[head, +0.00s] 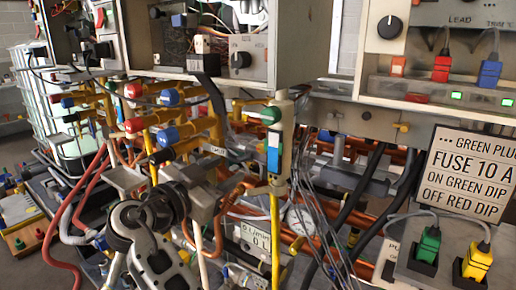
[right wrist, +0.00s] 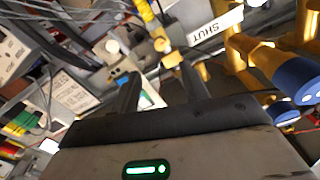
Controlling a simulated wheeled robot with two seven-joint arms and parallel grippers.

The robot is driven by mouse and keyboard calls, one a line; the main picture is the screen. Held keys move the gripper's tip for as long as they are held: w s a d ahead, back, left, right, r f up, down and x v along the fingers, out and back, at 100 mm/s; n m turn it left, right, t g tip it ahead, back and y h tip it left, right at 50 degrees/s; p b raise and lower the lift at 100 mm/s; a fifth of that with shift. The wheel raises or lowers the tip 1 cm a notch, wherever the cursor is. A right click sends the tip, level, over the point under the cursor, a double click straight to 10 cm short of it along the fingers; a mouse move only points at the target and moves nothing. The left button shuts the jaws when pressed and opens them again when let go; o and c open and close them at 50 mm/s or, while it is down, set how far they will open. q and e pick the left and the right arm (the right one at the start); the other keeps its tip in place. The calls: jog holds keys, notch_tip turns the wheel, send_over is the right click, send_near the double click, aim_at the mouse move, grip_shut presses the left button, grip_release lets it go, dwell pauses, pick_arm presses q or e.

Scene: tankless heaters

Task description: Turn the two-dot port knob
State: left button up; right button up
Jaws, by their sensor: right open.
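Several red and blue knobs sit on brass valve stems left of centre in the head view, among them a blue knob (head: 168,136) and a red knob (head: 134,125). In the right wrist view a blue knob (right wrist: 293,80) at the right edge shows white dots on its face; the edge cuts it, so I cannot tell the dot count. My right gripper (head: 222,181) is in front of the valves, below and right of the knobs. In the wrist view its two black fingers (right wrist: 160,82) are apart with nothing held. My left gripper is out of view.
A SHUT tag (right wrist: 215,30) lies beyond the fingers. A yellow pipe (head: 275,235) with a green-topped valve stands right of the gripper. Grey cables and hoses hang close by. A fuse sign (head: 470,172) and plug panel (head: 447,250) are at the right.

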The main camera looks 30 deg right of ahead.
aim_at(260, 149)
jog(key=p+x, duration=0.3)
jog(key=x, duration=0.8)
jog(key=shift+d+r, duration=0.1)
jog(key=shift+r, duration=0.05)
jog(key=shift+w+d, duration=0.15)
jog(key=shift+d, duration=0.3)
grip_shut()
jog(key=shift+f+n+b, duration=0.2)
jog(key=shift+n+b, duration=0.1)
jog(key=shift+n, duration=0.4)
grip_release()
jog(key=shift+r, duration=0.1)
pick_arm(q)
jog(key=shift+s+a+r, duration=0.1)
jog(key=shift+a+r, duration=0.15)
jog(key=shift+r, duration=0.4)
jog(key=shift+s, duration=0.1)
